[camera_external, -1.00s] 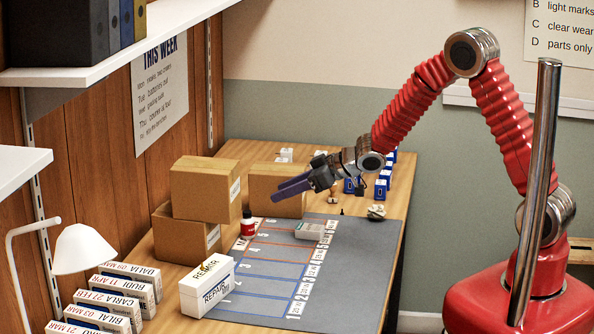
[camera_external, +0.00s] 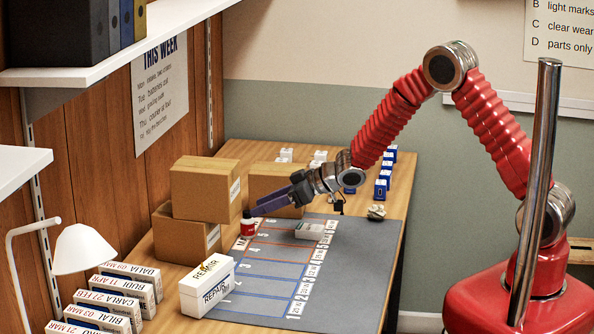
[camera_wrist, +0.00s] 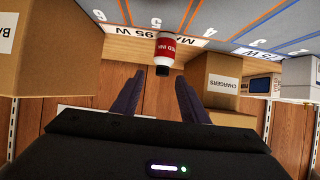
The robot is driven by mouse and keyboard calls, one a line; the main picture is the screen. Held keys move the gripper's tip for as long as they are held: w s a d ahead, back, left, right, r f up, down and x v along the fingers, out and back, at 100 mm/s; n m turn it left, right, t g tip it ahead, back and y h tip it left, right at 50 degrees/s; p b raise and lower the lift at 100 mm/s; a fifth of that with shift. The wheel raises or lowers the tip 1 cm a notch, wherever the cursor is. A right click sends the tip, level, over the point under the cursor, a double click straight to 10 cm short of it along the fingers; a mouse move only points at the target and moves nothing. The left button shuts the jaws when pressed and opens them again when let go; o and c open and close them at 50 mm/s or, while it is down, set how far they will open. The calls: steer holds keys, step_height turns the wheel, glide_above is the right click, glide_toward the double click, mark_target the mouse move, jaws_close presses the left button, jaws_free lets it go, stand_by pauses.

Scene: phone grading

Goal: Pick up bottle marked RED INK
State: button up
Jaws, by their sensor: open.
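The bottle marked RED INK (camera_wrist: 165,46) is white with a red label and a dark cap. In the wrist view it shows upside down, just beyond and between my gripper's two fingers (camera_wrist: 158,92). In the external view the bottle (camera_external: 248,228) stands upright at the left edge of the grey mat. There my gripper (camera_external: 257,208) is open and empty, its fingers pointing left with their tips close to the bottle's top. Part of the bottle's top is hidden by the fingers, and I cannot tell whether they touch it.
Cardboard boxes (camera_external: 205,188) stand behind and left of the bottle. A white REPAIR box (camera_external: 207,287) stands in front of it.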

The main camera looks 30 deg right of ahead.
mark_target(244, 215)
steer(key=shift+x, duration=2.15)
steer(key=shift+x, duration=2.6)
steer(key=shift+s+a, duration=0.1)
steer(key=shift+s, duration=0.05)
jaws_close()
